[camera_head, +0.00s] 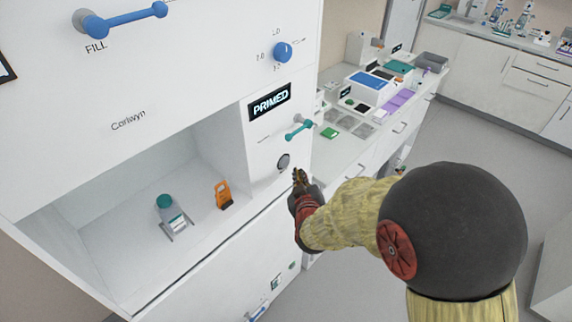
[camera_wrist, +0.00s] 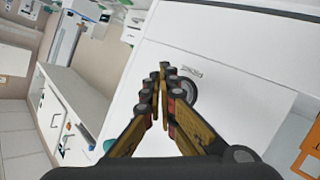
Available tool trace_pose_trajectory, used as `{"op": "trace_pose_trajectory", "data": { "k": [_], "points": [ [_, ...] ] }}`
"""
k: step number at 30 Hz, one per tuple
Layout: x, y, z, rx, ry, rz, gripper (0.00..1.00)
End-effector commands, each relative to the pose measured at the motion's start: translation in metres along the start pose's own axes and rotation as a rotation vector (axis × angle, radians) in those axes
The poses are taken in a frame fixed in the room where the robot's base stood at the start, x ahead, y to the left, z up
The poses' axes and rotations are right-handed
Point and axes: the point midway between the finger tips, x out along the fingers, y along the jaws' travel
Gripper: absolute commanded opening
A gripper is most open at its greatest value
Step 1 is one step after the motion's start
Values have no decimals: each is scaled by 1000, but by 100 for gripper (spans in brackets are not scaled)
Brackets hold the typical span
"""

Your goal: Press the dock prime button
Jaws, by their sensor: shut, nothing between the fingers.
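The dock prime button (camera_head: 283,161) is a round dark knob on the white machine's front panel, below a teal handle. In the wrist view the round button (camera_wrist: 190,91) shows partly behind my fingers. My gripper (camera_head: 299,174) is shut and empty, with its fingertips just right of and below the button in the head view. The fingertips (camera_wrist: 165,72) overlap the button's left side in the wrist view; I cannot tell whether they touch it. The display (camera_head: 269,102) above reads "PRIMED".
An open bay (camera_head: 110,210) to the left holds a teal-capped tube on a stand (camera_head: 171,213) and an orange bracket (camera_head: 223,194). A teal handle (camera_head: 299,129) juts out above the button. A counter with lab items (camera_head: 375,95) stands behind.

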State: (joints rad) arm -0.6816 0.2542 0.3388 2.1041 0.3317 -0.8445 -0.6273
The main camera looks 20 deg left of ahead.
Motion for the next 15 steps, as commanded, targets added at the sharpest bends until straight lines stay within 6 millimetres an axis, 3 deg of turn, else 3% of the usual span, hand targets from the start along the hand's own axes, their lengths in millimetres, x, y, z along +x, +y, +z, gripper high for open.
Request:
{"op": "trace_pose_trajectory", "data": {
  "k": [15],
  "points": [
    [-22,15,16,-1,1,-1,0]
  ]
}}
